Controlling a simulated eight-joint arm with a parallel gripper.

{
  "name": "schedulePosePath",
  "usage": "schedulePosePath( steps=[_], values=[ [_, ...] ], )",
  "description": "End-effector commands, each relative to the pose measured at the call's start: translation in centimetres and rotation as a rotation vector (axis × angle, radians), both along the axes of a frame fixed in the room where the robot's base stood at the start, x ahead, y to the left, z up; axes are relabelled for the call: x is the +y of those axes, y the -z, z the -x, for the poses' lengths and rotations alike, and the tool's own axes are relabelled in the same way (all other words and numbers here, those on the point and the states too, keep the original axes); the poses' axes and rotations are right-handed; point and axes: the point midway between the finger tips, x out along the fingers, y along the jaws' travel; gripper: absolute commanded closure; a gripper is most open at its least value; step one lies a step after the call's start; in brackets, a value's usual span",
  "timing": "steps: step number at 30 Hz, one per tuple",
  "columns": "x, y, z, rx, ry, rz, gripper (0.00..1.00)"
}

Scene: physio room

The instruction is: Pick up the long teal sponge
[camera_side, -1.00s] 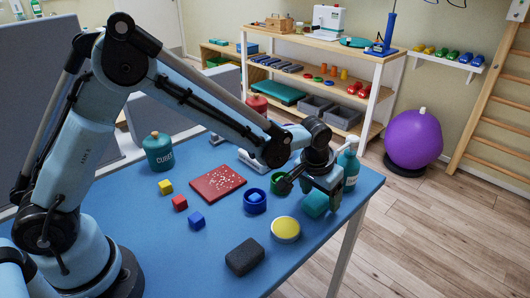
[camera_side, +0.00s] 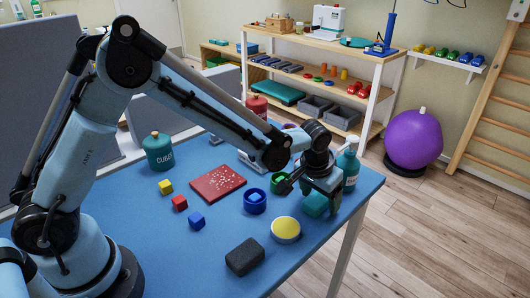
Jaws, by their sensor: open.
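The teal sponge (camera_side: 314,204) lies on the blue table (camera_side: 150,225) near its right edge. My gripper (camera_side: 326,201) is over it, with its fingers pointing down around or just beside the sponge. The gripper is open. Part of the sponge is hidden behind a finger, and I cannot tell whether the fingers touch it.
A teal pump bottle (camera_side: 348,165) stands close behind my gripper. A red board (camera_side: 217,183) and small cubes lie further left.

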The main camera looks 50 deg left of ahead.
Motion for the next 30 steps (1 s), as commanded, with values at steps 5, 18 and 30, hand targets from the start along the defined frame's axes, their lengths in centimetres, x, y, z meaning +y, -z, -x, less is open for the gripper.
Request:
schedulePosePath(
  steps=[5,18,30],
  values=[
    [0.0,0.0,0.0,0.0,0.0,0.0,0.39],
    [0.0,0.0,0.0,0.0,0.0,0.0,0.82],
    [0.0,-3.3,0.0,0.0,0.0,0.0,0.82]
  ],
)
